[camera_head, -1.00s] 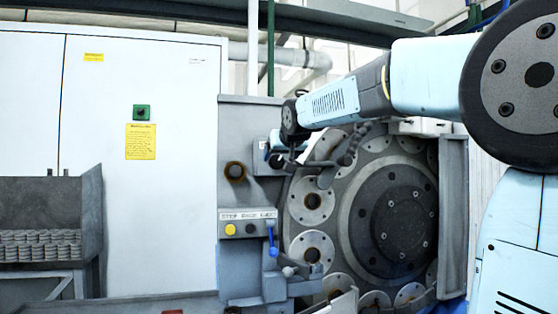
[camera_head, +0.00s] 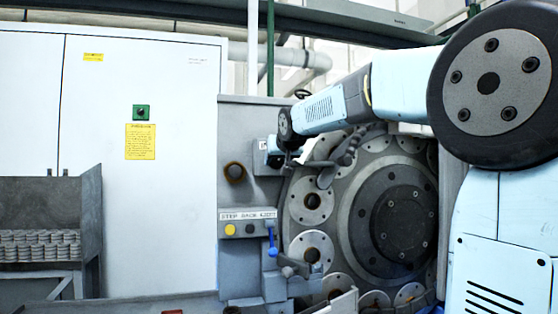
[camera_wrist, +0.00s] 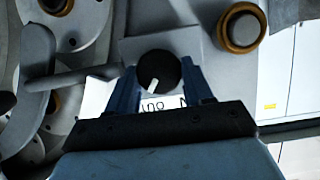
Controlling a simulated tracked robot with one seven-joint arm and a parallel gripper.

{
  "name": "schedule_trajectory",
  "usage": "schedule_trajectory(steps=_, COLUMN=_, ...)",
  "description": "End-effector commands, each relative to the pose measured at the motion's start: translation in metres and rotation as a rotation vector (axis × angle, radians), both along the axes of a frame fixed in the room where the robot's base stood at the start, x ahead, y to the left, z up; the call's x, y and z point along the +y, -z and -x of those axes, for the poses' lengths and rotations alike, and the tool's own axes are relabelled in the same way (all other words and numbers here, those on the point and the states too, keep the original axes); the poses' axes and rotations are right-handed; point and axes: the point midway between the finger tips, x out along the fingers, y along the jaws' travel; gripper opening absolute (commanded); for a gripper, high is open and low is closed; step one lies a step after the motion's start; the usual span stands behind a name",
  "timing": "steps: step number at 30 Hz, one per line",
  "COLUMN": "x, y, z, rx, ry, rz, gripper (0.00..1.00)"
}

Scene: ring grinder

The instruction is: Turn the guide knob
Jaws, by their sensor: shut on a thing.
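The guide knob (camera_wrist: 159,71) is a round black dial with a white pointer mark, in the upper middle of the wrist view. It sits on a grey panel (camera_wrist: 190,45) with a partly hidden label below it. My gripper (camera_wrist: 160,80) has its two blue fingers on either side of the knob, shut on it. The pointer aims down and slightly left in that view. In the head view my gripper (camera_head: 278,152) is at the small box left of the big wheel, and the knob itself is hidden there.
A grinder wheel (camera_head: 400,225) with several round discs stands right of the gripper. A panel with a yellow button (camera_head: 230,230) and a blue lever (camera_head: 271,240) is below. A brass-rimmed port (camera_wrist: 241,27) is beside the knob. A white cabinet (camera_head: 150,220) stands left.

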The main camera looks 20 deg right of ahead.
Motion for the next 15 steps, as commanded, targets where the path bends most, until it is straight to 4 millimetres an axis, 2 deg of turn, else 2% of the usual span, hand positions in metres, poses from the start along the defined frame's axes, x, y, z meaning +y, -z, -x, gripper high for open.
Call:
schedule_trajectory(steps=1, x=0.0000, y=0.0000, z=0.0001, rx=0.000, ry=0.000, rz=0.000, gripper=0.37)
schedule_trajectory(steps=6, x=0.0000, y=0.0000, z=0.0001, rx=0.000, ry=0.000, rz=0.000, gripper=0.21)
schedule_trajectory(steps=7, x=-0.0062, y=0.0000, z=0.0001, rx=0.000, ry=0.002, rz=-0.001, gripper=0.20)
schedule_trajectory(steps=15, x=-0.0020, y=0.0001, z=0.0000, rx=0.000, ry=0.003, rz=0.036, gripper=0.20)
